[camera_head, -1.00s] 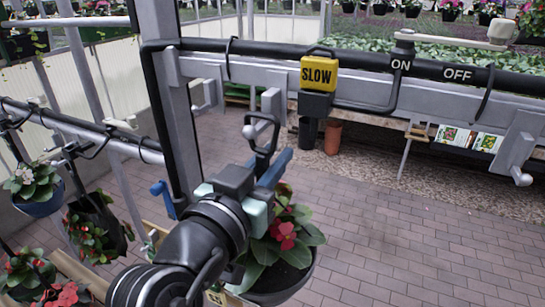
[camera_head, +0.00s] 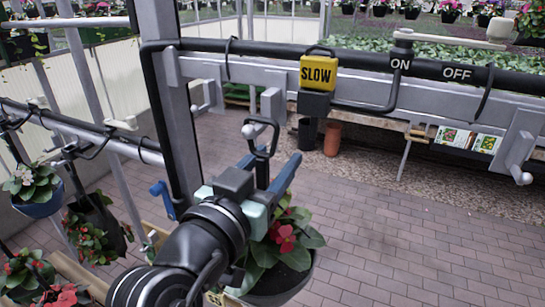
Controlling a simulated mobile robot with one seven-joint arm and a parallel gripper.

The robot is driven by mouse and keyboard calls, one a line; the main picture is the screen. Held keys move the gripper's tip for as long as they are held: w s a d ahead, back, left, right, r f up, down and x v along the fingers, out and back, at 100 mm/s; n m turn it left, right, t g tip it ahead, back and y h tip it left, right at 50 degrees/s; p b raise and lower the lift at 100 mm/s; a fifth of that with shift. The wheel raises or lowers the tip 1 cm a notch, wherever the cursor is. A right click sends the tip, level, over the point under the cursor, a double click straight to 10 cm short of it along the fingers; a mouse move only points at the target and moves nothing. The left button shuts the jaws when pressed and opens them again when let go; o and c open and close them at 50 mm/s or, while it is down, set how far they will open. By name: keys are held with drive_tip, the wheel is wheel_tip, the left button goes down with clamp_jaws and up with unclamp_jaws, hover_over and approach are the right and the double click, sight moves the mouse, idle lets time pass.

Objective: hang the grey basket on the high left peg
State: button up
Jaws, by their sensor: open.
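The grey basket (camera_head: 282,290) holds a plant with red flowers and green leaves, and it is partly hidden behind my arm. A black loop-shaped hanger (camera_head: 268,142) rises above my gripper and appears to pass around the ball-tipped peg (camera_head: 248,131). This peg sticks out from the left part of the grey rail. Whether the loop bears on the peg is hard to tell. My gripper (camera_head: 265,180) is open around the lower part of the hanger. One blue finger shows to the right of it; the other is mostly hidden.
A grey post (camera_head: 172,100) stands left of the peg. A yellow SLOW sign (camera_head: 318,72) sits on the rail to the right. Another peg (camera_head: 521,155) is at the far right. Flower baskets (camera_head: 92,225) hang at the left. The brick floor is clear at the right.

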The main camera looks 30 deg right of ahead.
drive_tip(key=b+v, duration=0.5)
drive_tip(key=v, duration=0.8)
drive_tip(key=w+a+r+n+t+y, duration=0.2)
drive_tip(key=w+r+n+t+y, duration=0.1)
drive_tip(key=r+t, duration=0.2)
drive_tip(key=w+a+r+n+t+y, duration=0.2)
drive_tip(key=a+r+n+t+y, duration=0.1)
drive_tip(key=r+t, duration=0.25)
drive_tip(key=s+a+r+n+t+y, duration=0.3)
drive_tip(key=s+r+n+t+y, duration=0.1)
drive_tip(key=r+y, duration=0.4)
wheel_tip(320, 180, up, 2)
drive_tip(key=shift+s+r+t, duration=0.1)
drive_tip(key=shift+s+t, duration=0.75)
drive_tip(key=shift+t, duration=0.1)
